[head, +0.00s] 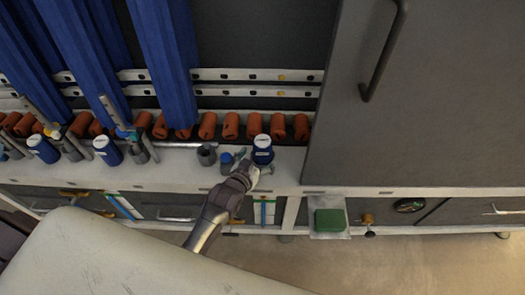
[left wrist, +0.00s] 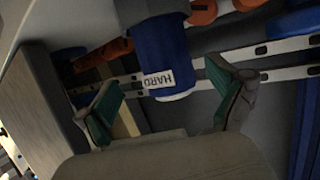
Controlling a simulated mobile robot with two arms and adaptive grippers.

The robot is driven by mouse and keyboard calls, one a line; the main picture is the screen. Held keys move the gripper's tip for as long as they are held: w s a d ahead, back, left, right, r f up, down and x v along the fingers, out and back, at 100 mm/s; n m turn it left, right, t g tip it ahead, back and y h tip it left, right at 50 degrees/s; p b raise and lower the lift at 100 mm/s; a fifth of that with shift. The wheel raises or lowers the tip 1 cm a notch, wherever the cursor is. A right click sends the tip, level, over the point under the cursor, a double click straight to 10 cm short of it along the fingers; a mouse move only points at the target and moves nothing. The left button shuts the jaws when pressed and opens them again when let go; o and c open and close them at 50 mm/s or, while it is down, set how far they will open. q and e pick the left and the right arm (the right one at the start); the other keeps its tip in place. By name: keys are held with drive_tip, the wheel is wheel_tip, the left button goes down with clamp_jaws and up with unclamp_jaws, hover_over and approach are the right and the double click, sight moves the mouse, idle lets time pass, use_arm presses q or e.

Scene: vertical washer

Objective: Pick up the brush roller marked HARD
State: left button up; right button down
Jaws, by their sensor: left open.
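The blue brush roller marked HARD (left wrist: 172,52) shows in the left wrist view, with a white label at its near end. In the head view a blue roller with a white top (head: 262,150) stands upright on the white ledge at my left gripper (head: 254,163), and it appears to be the same one. The left gripper is open. In the left wrist view its two green-padded fingers (left wrist: 164,88) lie on either side of the roller, with gaps showing. Part of the roller is cut off by the top of that view. My right gripper is not in view.
Other blue white-topped rollers (head: 107,150) stand left along the white ledge (head: 175,172). Orange cylinders (head: 231,126) line the back. A grey cabinet door (head: 420,110) closes off the right. A green block (head: 329,220) sits below.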

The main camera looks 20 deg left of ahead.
use_arm(q)
drive_tip(key=x, duration=0.5)
drive_tip(key=shift+w+a+f, duration=0.1)
drive_tip(key=shift+a, duration=0.2)
drive_tip(key=shift+c, duration=0.3)
drive_tip(key=c, duration=1.3)
